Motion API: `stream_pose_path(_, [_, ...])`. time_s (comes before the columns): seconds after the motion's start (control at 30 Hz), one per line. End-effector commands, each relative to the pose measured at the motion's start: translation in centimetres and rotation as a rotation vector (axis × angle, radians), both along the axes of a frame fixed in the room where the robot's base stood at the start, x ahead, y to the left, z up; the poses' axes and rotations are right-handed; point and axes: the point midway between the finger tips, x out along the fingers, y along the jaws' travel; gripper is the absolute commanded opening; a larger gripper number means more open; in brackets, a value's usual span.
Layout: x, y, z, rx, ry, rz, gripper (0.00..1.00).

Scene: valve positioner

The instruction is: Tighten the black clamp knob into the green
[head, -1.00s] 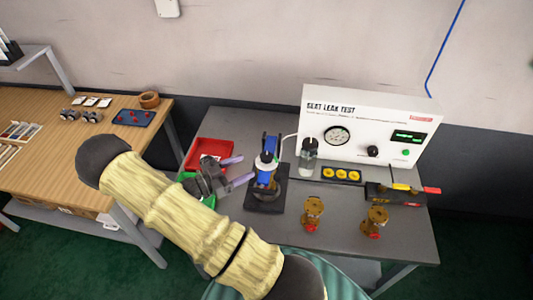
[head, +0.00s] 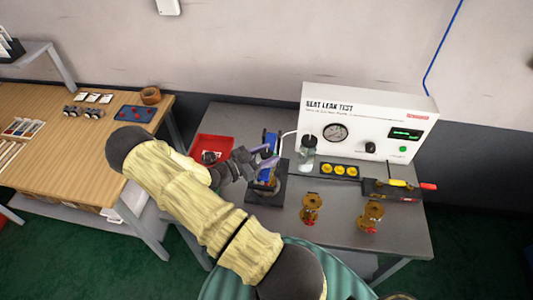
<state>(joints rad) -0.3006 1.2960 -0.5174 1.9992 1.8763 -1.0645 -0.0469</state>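The clamp stand has a blue upright frame (head: 272,143) on a black base (head: 265,197), at the middle of the grey bench. A brass-coloured part (head: 269,179) sits inside the frame, partly covered. My gripper (head: 266,156) reaches in from the left, with its pale purple fingers at the upper part of the frame. The fingers look close together, and I cannot tell whether they touch or hold anything. The black clamp knob cannot be made out; the gripper covers that area. No green zone shows on the clamp.
The white seat leak test box (head: 367,125) stands behind, with a gauge, a black knob and a green display. Right of the clamp are a glass jar (head: 307,155), a yellow-button tray (head: 339,171) and two brass valves (head: 311,209). A red bin (head: 211,149) lies left.

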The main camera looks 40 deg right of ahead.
Motion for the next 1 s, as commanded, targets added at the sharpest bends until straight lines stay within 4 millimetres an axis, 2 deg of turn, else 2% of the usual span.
stream_pose_path(0.03, [0.0,0.01,0.0,0.0,0.0,0.0,0.35])
stream_pose_path(0.13, [0.0,0.02,0.01,0.0,0.0,0.0,0.16])
stream_pose_path(0.57, [0.09,-0.02,-0.26,0.001,-0.004,-0.055,0.16])
stream_pose_path(1.0, [0.14,-0.09,-0.63,0.003,-0.009,-0.351,0.16])
